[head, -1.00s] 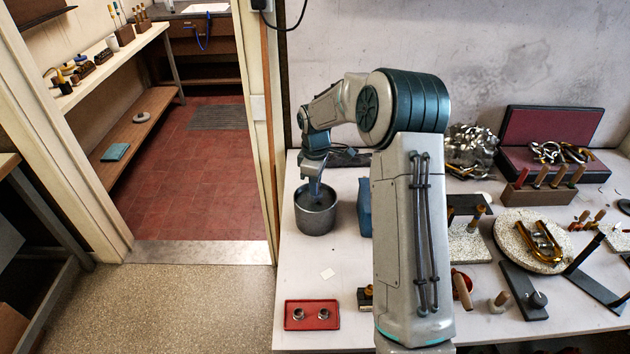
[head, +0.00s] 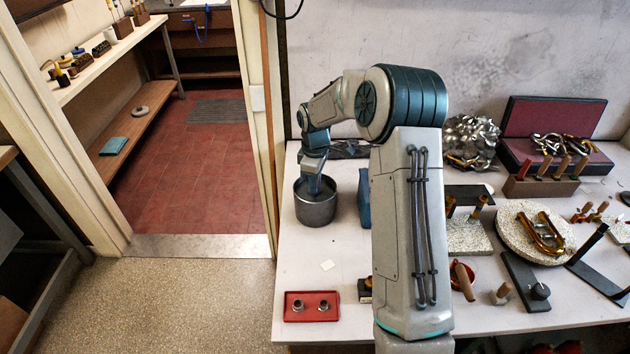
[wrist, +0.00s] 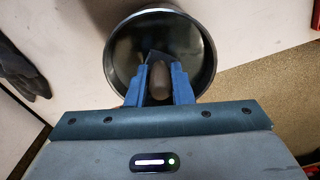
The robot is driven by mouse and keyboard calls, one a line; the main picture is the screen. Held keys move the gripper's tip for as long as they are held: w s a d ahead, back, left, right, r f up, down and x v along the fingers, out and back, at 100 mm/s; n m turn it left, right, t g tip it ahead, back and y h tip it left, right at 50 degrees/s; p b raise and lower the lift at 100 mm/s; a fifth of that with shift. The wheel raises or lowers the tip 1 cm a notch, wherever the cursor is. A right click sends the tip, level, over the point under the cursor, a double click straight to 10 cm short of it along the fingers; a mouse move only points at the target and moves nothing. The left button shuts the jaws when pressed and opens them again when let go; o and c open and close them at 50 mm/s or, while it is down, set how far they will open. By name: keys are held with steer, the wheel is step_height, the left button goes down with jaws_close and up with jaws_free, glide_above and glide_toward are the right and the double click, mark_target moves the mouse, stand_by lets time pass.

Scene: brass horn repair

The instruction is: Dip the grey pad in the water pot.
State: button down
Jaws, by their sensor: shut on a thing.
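The water pot (head: 316,211) is a round grey metal pot near the left edge of the bench. In the wrist view its rim (wrist: 208,50) surrounds the fingertips, with a dark inside. My gripper (head: 315,184) points down into the pot's mouth. In the wrist view my gripper (wrist: 159,82) has its blue fingers closed on a brownish-grey rounded piece (wrist: 160,80), with a darker part beyond it inside the pot. This looks like the grey pad and its grip. The pad's lower part and the water level are hard to make out.
A red tray (head: 312,306) with two small metal parts lies at the front. A dark glove-like item (wrist: 22,62) is beside the pot. The bench's left edge is close.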

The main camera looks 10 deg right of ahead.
steer(key=shift+r, duration=0.1)
steer(key=shift+r+p, duration=2.9)
steer(key=shift+r, duration=1.55)
steer(key=shift+d+f, duration=0.1)
steer(key=shift+f, duration=0.05)
